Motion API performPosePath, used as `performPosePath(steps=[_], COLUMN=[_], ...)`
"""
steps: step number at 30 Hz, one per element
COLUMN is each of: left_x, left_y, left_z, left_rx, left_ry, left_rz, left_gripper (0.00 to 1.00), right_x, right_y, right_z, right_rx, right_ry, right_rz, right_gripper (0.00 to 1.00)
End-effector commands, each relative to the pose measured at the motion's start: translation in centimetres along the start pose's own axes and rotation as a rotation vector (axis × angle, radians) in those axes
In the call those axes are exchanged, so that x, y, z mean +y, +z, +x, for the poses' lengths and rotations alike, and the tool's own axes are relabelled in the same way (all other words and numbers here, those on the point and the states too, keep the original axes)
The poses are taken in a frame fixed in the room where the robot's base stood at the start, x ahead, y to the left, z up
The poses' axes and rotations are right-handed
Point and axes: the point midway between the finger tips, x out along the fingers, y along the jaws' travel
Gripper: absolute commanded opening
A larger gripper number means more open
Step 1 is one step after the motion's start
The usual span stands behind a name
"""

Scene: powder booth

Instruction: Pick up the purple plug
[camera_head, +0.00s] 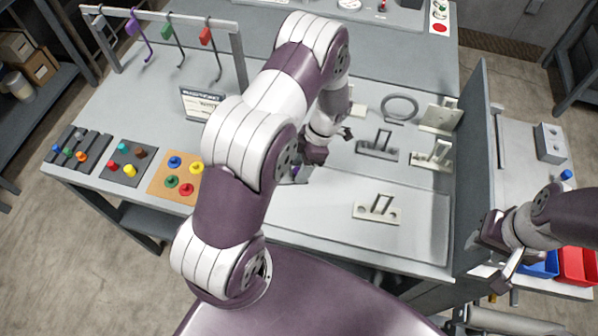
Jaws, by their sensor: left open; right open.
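A small purple piece (295,171), which looks like the purple plug, shows just below and left of my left gripper on a small grey part of the table. It is partly hidden and too small to make out its shape. My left gripper (314,156) is open above the table, close to this piece; I cannot tell whether they touch. My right gripper (496,256) is open and empty at the right, beside the grey upright panel, away from the piece.
My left arm crosses the middle and hides part of the table. Plug trays (125,181) and an orange board (160,188) lie at the left. Pale brackets (367,211) stand right of the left gripper. A grey panel (478,160) divides the table from the right bench.

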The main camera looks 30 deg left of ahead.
Motion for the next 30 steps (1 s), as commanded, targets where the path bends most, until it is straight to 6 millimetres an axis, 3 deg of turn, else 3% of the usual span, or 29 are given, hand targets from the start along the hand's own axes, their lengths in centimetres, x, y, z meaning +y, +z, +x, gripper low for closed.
performPosePath(steps=[1, 4, 5, 21, 26, 30], left_x=[0.0, 0.0, 0.0, -0.1, -1.0, -2.8], left_y=[0.0, 0.0, 0.0, 0.1, 0.7, 3.2], left_z=[0.0, 0.0, 0.0, -0.4, -2.5, -5.1], left_rx=[0.0, 0.0, 0.0, 0.0, -0.001, -0.001], left_ry=[0.0, 0.0, 0.0, 0.001, 0.003, 0.005], left_rz=[0.0, 0.0, 0.0, 0.001, 0.002, 0.005], left_gripper=[0.39, 0.06, 0.0, 0.0, 0.0, 0.0], right_x=[0.0, 0.0, 0.0, 0.0, 0.0, 0.0], right_y=[0.0, 0.0, 0.0, 0.0, -0.1, -0.2], right_z=[0.0, 0.0, 0.0, -0.2, -1.2, -1.7], right_rx=[0.0, 0.0, 0.0, 0.0, 0.0, 0.0], right_ry=[0.0, 0.0, 0.0, 0.0, 0.0, 0.0], right_rz=[0.0, 0.0, 0.0, 0.0, 0.0, 0.0], right_gripper=[0.43, 0.43, 0.43, 0.43, 0.43, 0.43])
